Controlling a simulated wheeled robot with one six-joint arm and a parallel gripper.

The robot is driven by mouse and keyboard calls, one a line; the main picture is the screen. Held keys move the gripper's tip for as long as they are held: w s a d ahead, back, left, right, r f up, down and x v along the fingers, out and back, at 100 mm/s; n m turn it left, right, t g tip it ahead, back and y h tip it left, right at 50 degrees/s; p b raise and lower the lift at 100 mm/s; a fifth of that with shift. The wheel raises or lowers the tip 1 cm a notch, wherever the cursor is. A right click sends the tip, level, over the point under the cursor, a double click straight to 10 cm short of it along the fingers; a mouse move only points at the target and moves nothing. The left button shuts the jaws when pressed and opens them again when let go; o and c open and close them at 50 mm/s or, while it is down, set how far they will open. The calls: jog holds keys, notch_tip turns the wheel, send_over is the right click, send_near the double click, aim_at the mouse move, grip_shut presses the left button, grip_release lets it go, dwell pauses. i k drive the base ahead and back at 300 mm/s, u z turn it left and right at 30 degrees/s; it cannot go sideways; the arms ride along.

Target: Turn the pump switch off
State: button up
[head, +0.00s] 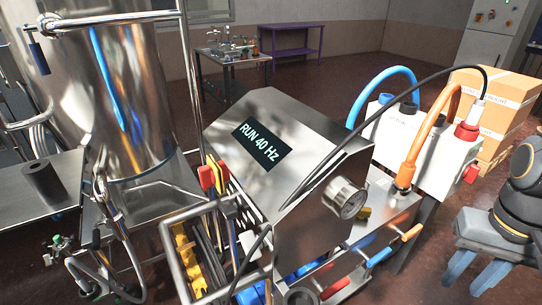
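The pump unit is a steel housing (290,120) with a dark display (262,146) that reads "RUN 40 Hz". I cannot identify the pump switch for certain. A small red part (471,173) sits on the right edge of the white box (440,150), and a small yellow part (363,214) lies beside the round gauge (344,197). My gripper (472,277) is at the lower right, under my dark arm. Its pale blue fingers look spread apart with nothing between them. It is well clear of the housing.
A blue hose (381,74), an orange hose (432,118) and a black cable (392,113) arch around the white box. A polished tank (125,100) stands at left. A tool rack (217,205) stands in front of the housing. Cardboard boxes (498,93) stand at right.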

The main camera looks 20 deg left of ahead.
aim_at(208, 178)
jog(key=z, duration=1.25)
jog(key=k, duration=0.6)
jog(key=u, duration=2.35)
jog(key=i, duration=0.5)
